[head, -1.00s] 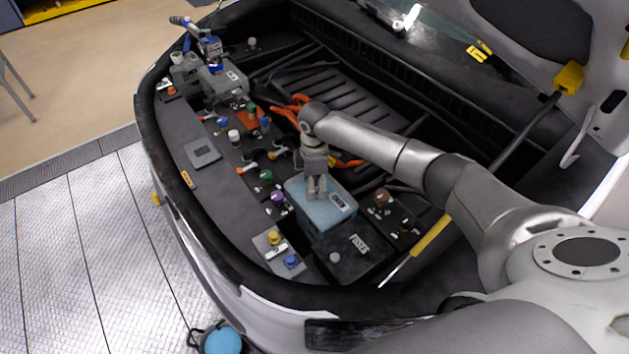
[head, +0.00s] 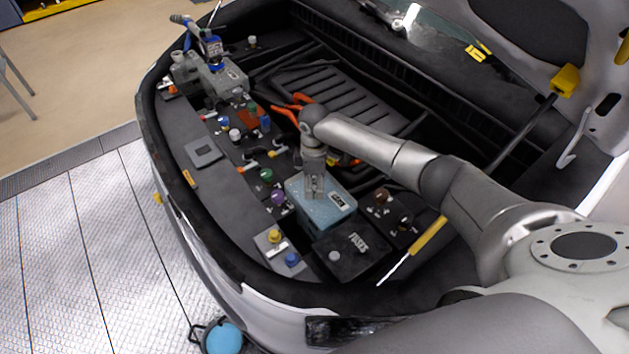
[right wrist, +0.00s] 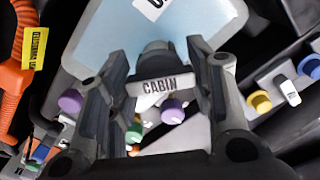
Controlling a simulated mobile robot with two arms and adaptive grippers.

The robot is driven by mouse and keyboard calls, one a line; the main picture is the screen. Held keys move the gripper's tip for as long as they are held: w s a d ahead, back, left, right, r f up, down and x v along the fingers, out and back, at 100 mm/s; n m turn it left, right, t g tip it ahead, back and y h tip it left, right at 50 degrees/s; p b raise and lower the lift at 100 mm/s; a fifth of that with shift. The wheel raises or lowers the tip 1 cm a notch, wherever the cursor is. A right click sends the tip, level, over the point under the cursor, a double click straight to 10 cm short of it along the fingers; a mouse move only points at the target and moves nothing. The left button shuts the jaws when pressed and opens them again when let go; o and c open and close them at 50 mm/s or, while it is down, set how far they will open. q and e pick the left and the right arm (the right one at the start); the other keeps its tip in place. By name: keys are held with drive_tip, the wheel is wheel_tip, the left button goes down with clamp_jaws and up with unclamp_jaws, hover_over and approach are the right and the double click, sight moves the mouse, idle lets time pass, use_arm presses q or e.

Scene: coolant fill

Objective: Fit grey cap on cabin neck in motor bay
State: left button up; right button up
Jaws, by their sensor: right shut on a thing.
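My right gripper (head: 314,192) points down over the light-blue tank (head: 330,215) in the motor bay. In the right wrist view its two fingers (right wrist: 160,70) are shut on a grey cap (right wrist: 155,60), whose pale front tab reads CABIN. The tank (right wrist: 110,38) lies behind the cap and carries a white label, partly cut off. The cabin neck is hidden behind the cap and fingers, so I cannot tell whether the cap touches it or is seated. My left gripper is not in view.
A black fuse box (head: 352,252) stands close to the tank. Purple (head: 278,197) and green (head: 266,175) caps sit left of it, yellow (head: 274,236) and blue (head: 291,259) ones nearer the bay edge. A yellow-handled screwdriver (head: 425,238) lies to the right. Orange hoses (head: 285,110) run behind.

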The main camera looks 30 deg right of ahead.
sight(314, 181)
drive_tip(key=shift+m+p, duration=0.6)
drive_tip(key=shift+m, duration=0.1)
drive_tip(key=shift+f+m, duration=0.1)
drive_tip(key=shift+m, duration=0.3)
drive_tip(key=shift+p, duration=0.35)
drive_tip(key=o, duration=1)
drive_tip(key=shift+w, duration=0.1)
drive_tip(key=shift+r, duration=0.2)
wheel_tip(314, 181, up, 12)
drive_tip(key=shift+f, duration=0.15)
